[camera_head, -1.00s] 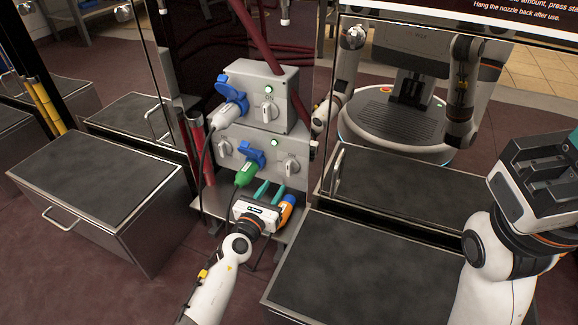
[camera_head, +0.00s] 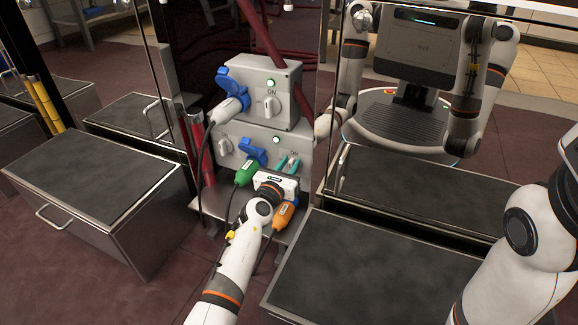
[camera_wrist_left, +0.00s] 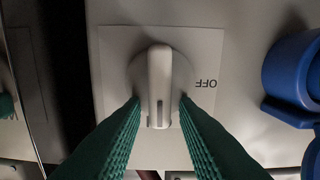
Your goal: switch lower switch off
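The lower grey switch box (camera_head: 240,138) has a green lamp (camera_head: 276,140) lit. Its right-hand rotary switch, below an ON label, is largely hidden by my left gripper (camera_head: 288,163) in the head view. In the left wrist view the white switch knob (camera_wrist_left: 160,80) stands upright in the picture, with an upside-down OFF label (camera_wrist_left: 209,84) to its right. My left gripper's teal fingers (camera_wrist_left: 160,108) are apart, one on each side of the knob's near end, with small gaps showing. My right gripper is out of view; only its white arm shows at the right.
An upper box (camera_head: 262,92) has its own ON switch (camera_head: 269,106) and a blue socket with a grey plug (camera_head: 230,108). A green plug (camera_head: 246,172) and an orange plug (camera_head: 284,214) are close to my left wrist. Dark-topped cabinets (camera_head: 95,178) (camera_head: 370,265) flank the stand.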

